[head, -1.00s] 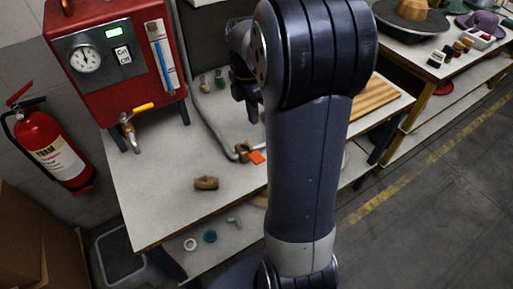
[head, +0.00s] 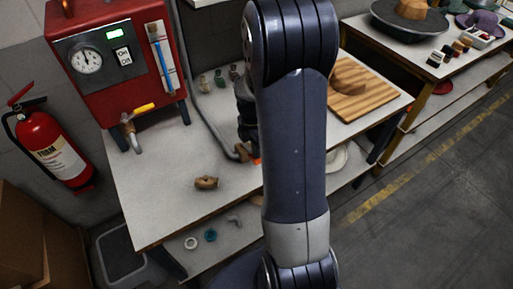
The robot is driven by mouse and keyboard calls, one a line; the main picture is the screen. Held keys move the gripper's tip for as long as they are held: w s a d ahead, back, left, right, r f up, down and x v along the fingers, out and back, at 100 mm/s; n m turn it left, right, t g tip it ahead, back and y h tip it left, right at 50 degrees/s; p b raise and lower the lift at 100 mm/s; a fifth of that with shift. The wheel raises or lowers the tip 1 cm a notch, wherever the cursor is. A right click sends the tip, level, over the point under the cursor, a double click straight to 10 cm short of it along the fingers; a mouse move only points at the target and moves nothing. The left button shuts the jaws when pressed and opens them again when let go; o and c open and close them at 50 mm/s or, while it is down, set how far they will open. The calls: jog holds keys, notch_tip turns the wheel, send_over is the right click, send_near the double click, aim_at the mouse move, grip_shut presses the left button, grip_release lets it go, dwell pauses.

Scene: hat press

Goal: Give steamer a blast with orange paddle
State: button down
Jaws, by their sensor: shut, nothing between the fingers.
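The orange paddle (head: 257,161) shows only as a small sliver beside my arm, at the end of the grey pipe (head: 214,128) near the brass fitting (head: 242,152). My arm hides most of the paddle. The red steamer (head: 105,60) stands at the back left with a gauge, a lit green display and a yellow-handled valve (head: 142,108). My gripper (head: 246,138) is dark, shut and empty, and partly hidden behind my arm. It points down just above the brass fitting and paddle. I cannot tell whether it touches them.
A brown fitting (head: 206,183) lies on the white bench (head: 160,190). A fire extinguisher (head: 52,148) is at the left. The bench's front left is clear.

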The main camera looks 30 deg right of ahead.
jog(key=f+t+b, duration=0.1)
jog(key=b, duration=0.1)
jog(key=s+f+t+b, duration=0.1)
jog(key=b, duration=0.2)
jog(key=shift+s+f+t, duration=0.1)
jog(key=shift+f+t, duration=0.15)
jog(key=shift+t, duration=0.15)
jog(key=shift+r, duration=0.3)
dwell(3.8)
jog(key=shift+r+p, duration=0.65)
jog(key=shift+r, duration=0.1)
